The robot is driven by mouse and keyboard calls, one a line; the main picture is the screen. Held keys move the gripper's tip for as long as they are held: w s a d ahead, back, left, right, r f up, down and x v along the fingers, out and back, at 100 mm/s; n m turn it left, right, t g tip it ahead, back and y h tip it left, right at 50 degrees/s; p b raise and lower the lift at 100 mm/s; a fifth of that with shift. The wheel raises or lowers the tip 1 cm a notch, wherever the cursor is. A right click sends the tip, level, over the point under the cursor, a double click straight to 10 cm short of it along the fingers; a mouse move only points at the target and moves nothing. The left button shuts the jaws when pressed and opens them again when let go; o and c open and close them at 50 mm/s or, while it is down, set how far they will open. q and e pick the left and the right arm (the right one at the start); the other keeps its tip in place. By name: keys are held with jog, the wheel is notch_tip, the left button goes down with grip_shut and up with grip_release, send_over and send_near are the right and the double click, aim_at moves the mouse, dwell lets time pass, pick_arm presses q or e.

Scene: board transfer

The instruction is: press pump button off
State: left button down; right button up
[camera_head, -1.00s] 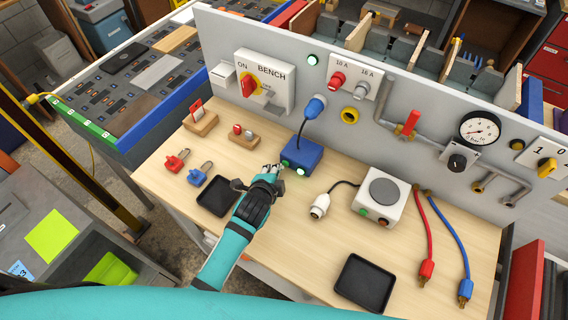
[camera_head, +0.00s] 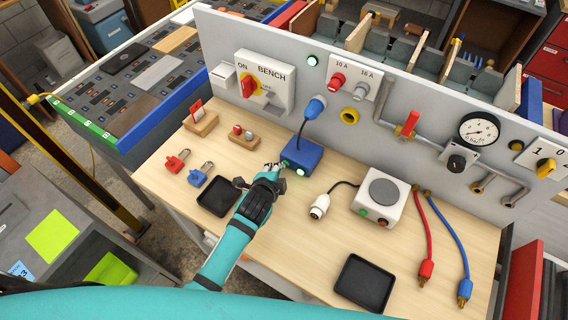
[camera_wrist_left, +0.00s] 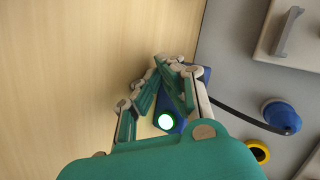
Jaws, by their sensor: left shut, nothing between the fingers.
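A blue box (camera_head: 303,155), which looks like the pump unit, sits on the wooden bench with a cord to a blue plug (camera_head: 315,108) in the wall panel. A green lit lamp (camera_head: 300,171) shows on its front face. It also shows bright in the left wrist view (camera_wrist_left: 166,121). My left gripper (camera_head: 273,167) is shut and empty, its tips at the left end of the box's front face. Whether they touch the box I cannot tell. In the left wrist view the fingers (camera_wrist_left: 172,68) hide part of the box and any button there. My right gripper is out of view.
A black tray (camera_head: 217,196) lies left of my left wrist. Red and blue padlocks (camera_head: 200,174) lie beyond it. A white connector (camera_head: 319,207) and a white hotplate (camera_head: 381,197) stand to the right. A second black tray (camera_head: 364,283) is at the front.

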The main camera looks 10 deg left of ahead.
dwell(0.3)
pick_arm(q)
jog(key=shift+s+a+r+p, duration=0.1)
jog(key=shift+s+p, duration=0.2)
jog(key=shift+p, duration=0.2)
jog(key=shift+s, duration=0.1)
jog(key=shift+a, duration=0.1)
jog(key=shift+s+a+p, duration=0.25)
jog(key=shift+s+p, duration=0.35)
jog(key=shift+s, duration=0.15)
jog(key=shift+s+a+p, duration=0.3)
jog(key=shift+s+p, duration=0.05)
jog(key=shift+s, duration=0.3)
jog(key=shift+s+a+p, duration=0.25)
jog(key=shift+s+p, duration=0.1)
jog(key=shift+s, duration=0.25)
jog(key=shift+s+a+p, duration=0.3)
jog(key=shift+s, duration=0.4)
